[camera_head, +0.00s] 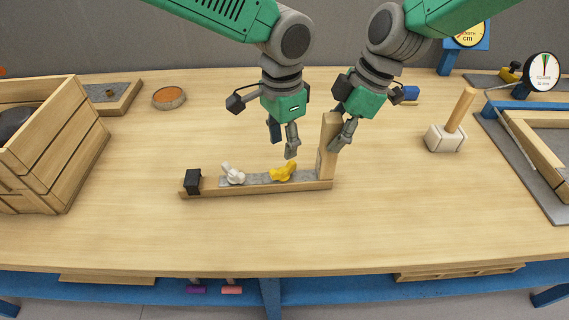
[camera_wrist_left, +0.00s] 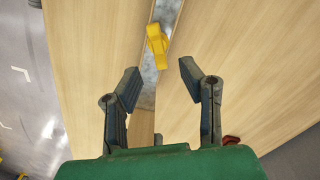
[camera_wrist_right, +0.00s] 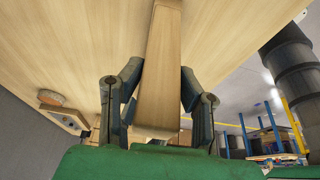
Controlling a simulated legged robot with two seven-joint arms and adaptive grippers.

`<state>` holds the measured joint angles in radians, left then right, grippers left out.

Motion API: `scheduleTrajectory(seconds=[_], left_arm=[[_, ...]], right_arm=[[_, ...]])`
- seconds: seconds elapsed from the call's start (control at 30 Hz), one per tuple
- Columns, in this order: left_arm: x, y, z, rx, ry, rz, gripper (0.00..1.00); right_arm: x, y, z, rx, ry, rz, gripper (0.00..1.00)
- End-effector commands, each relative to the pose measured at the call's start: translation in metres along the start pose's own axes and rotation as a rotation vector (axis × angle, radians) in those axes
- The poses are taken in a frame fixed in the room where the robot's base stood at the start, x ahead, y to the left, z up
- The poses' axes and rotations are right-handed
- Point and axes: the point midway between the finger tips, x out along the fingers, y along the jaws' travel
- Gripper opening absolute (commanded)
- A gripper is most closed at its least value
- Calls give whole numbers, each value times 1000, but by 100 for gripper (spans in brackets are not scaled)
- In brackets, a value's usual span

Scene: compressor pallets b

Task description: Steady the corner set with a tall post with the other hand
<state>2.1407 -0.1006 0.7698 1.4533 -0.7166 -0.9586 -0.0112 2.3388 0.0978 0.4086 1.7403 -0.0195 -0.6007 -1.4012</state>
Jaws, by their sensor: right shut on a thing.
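The corner set is a long low wooden base (camera_head: 265,190) with a tall wooden post (camera_head: 328,147) upright at its right end. A white wing-shaped piece (camera_head: 232,174) and a yellow one (camera_head: 283,173) sit on its grey strip, and a black block (camera_head: 193,181) is at its left end. My right gripper (camera_head: 340,142) is shut on the tall post, which also shows between the fingers in the right wrist view (camera_wrist_right: 160,75). My left gripper (camera_head: 285,150) is open and empty above the base, near the yellow piece, which also shows in the left wrist view (camera_wrist_left: 157,46).
A wooden crate (camera_head: 62,160) stands at the left. A round dish (camera_head: 168,98) lies at the back left. A mallet (camera_head: 447,138) stands to the right. A wooden frame on a grey plate (camera_head: 520,165) is at the far right. The front of the table is clear.

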Motion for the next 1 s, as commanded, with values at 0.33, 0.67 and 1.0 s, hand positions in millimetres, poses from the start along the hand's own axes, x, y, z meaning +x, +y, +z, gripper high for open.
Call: scheduleTrajectory(seconds=[0.33,0.67,1.0], left_arm=[[45,1,0,2,-4,2,34],[73,1,0,2,-2,1,34],[76,1,0,3,0,1,34]], right_arm=[[0,0,0,0,1,1,0],[-1,0,0,0,1,2,0],[-1,0,0,0,1,2,0]])
